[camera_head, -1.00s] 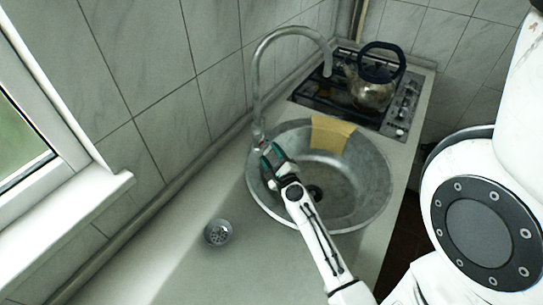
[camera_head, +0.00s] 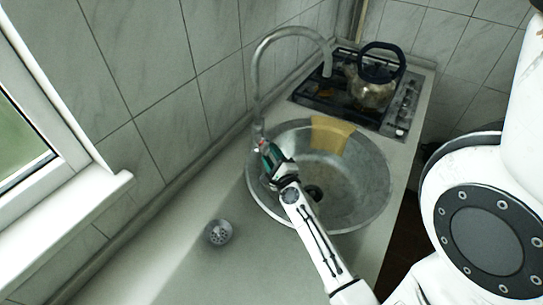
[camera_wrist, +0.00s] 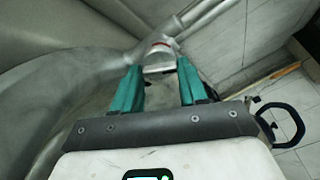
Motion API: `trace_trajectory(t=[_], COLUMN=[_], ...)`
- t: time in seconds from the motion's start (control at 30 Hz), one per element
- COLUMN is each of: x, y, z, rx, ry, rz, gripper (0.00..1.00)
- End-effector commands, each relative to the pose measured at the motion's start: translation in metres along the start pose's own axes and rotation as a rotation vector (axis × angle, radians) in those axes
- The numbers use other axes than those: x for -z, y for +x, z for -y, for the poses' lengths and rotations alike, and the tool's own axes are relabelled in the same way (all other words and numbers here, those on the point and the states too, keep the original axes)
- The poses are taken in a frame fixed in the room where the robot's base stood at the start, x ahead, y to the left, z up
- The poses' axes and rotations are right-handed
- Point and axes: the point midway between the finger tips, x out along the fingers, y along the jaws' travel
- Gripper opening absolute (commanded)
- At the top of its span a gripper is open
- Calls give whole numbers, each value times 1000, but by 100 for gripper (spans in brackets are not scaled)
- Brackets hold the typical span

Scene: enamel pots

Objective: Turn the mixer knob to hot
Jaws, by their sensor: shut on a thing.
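The metal mixer tap (camera_head: 257,85) rises at the left rim of the round sink and arches over it. Its mixer knob (camera_wrist: 158,58), with a small red mark, shows between my fingers in the wrist view. My gripper (camera_head: 268,153) has green fingers and sits at the tap's base in the head view. In the wrist view my gripper (camera_wrist: 160,80) is shut on the knob, one finger on each side. In the head view the fingers hide most of the knob, and its exact angle is hard to tell.
The metal sink (camera_head: 365,190) has a yellow cloth (camera_head: 330,134) over its far rim. A kettle (camera_head: 372,92) stands on the stove (camera_head: 325,97) behind. A small metal strainer (camera_head: 219,232) lies on the counter (camera_head: 180,265). The tiled wall and window sill are at left.

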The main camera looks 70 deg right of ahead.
Motion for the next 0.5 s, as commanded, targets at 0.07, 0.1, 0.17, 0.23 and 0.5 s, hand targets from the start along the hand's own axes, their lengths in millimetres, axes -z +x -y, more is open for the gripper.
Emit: trace_trajectory(t=[0.07, 0.1, 0.17, 0.23, 0.5], x=[-2, -2, -2, -1, -2], y=[0, 0, 0, 0, 0], z=[-1, -1, -1, 0, 0], rx=[-3, -3, -3, -3, -2], ry=[-67, -103, -159, -227, -485], rz=[3, 3, 3, 3, 3], gripper=[12, 12, 12, 12, 12])
